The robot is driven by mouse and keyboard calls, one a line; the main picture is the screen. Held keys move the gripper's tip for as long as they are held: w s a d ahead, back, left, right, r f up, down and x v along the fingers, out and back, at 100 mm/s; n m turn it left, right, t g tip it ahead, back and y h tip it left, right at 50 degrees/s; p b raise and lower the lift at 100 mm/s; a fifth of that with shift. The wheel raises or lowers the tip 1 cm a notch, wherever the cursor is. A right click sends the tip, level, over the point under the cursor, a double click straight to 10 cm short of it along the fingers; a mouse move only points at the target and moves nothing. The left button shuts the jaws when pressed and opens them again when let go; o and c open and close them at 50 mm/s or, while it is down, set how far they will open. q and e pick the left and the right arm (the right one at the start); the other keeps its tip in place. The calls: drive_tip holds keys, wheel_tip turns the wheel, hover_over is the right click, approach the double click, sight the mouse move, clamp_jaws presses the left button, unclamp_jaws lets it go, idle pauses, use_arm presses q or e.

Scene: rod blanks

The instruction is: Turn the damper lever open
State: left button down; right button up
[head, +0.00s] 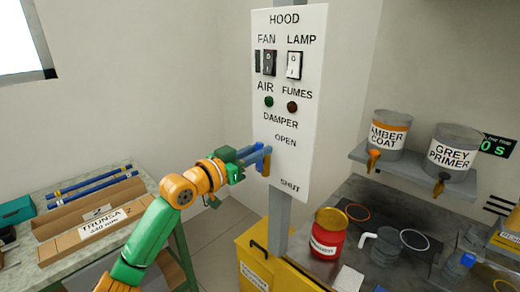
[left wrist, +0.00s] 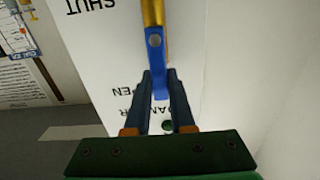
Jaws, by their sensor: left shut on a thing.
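The white hood panel (head: 311,120) hangs on a grey post, with the DAMPER label above OPEN and SHUT lower down. In the left wrist view the lever (left wrist: 155,50) shows a blue end on a gold shaft, between the fingers. My left gripper (head: 254,154) is shut on the lever; its fingers (left wrist: 159,84) lie on both sides of it. The fingers partly hide the lever in the head view. My right gripper is not in view.
The panel also has a FAN switch (head: 269,62), a LAMP switch (head: 294,65), a green AIR light (head: 269,101) and a dark FUMES light (head: 292,107). A yellow bin (head: 254,262) stands below. Paint pots (head: 389,135) stand on a shelf at right. A bench (head: 51,190) is at left.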

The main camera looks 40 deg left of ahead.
use_arm(q)
drive_tip(key=shift+f, duration=0.15)
idle(0.4)
drive_tip(key=c, duration=0.9)
unclamp_jaws()
drive_tip(key=shift+c, duration=0.2)
drive_tip(key=shift+o, duration=0.9)
drive_tip(key=shift+w+a, duration=0.1)
drive_tip(key=shift+w, duration=0.05)
drive_tip(key=shift+s+f, duration=0.1)
drive_tip(key=shift+s, duration=0.2)
drive_tip(key=s+b, duration=0.4)
drive_tip(key=s, duration=0.2)
drive_tip(key=shift+s+a, duration=0.25)
